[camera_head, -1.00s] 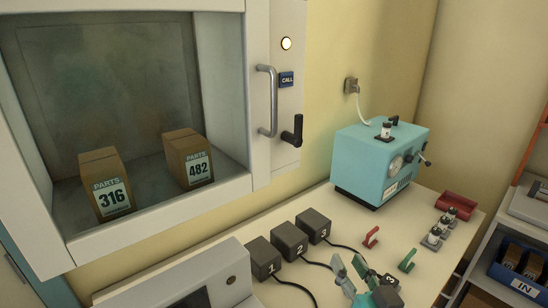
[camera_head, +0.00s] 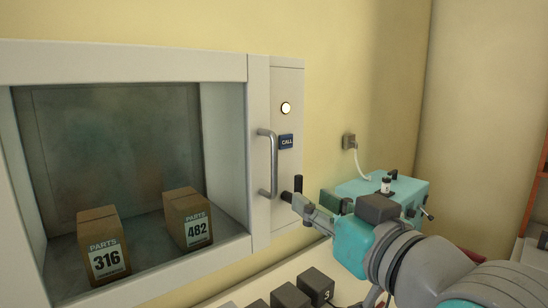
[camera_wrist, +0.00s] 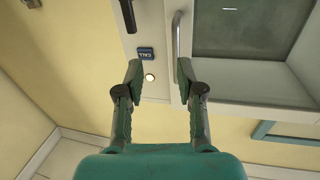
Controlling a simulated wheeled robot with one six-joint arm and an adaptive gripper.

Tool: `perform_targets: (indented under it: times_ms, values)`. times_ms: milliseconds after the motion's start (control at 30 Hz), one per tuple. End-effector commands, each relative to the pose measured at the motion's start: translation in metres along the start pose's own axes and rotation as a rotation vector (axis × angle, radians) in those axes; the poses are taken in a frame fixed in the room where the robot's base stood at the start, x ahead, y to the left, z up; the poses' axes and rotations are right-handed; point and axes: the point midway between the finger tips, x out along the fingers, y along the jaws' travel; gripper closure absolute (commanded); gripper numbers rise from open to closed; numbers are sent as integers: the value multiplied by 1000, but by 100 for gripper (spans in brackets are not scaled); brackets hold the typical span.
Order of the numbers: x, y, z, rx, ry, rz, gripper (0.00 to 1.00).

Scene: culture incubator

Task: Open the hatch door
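The hatch door (camera_head: 124,62) is a pale frame around a window and looks shut. Its grey vertical bar handle (camera_head: 265,163) is on its right side. A black lever (camera_head: 298,186) is on the panel right of the handle. My gripper (camera_head: 298,203) is in front of that panel, overlapping the lever's lower end; contact cannot be told. In the wrist view my gripper (camera_wrist: 159,72) is open with nothing between its fingers. The handle (camera_wrist: 176,36) shows beyond the right fingertip, and the lever (camera_wrist: 128,16) shows beyond the left one.
A lit round lamp (camera_head: 285,108) and a blue CALL button (camera_head: 285,141) are on the panel. Box 316 (camera_head: 103,245) and box 482 (camera_head: 188,218) stand behind the window. A teal machine (camera_head: 404,187) stands on the bench behind my arm. Dark numbered blocks (camera_head: 318,285) are below.

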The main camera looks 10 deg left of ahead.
Motion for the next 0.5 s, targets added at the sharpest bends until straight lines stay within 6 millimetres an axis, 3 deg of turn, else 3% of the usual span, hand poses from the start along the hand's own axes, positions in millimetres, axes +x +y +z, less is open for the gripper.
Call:
perform_targets:
  times_ms: [33, 200, 500]
  values:
    - [-2, -6, -14, -15, 6, -10, 63]
    - [-9, -17, -38, -46, 4, -29, 63]
    - [-3, -23, -47, -58, 0, -39, 63]
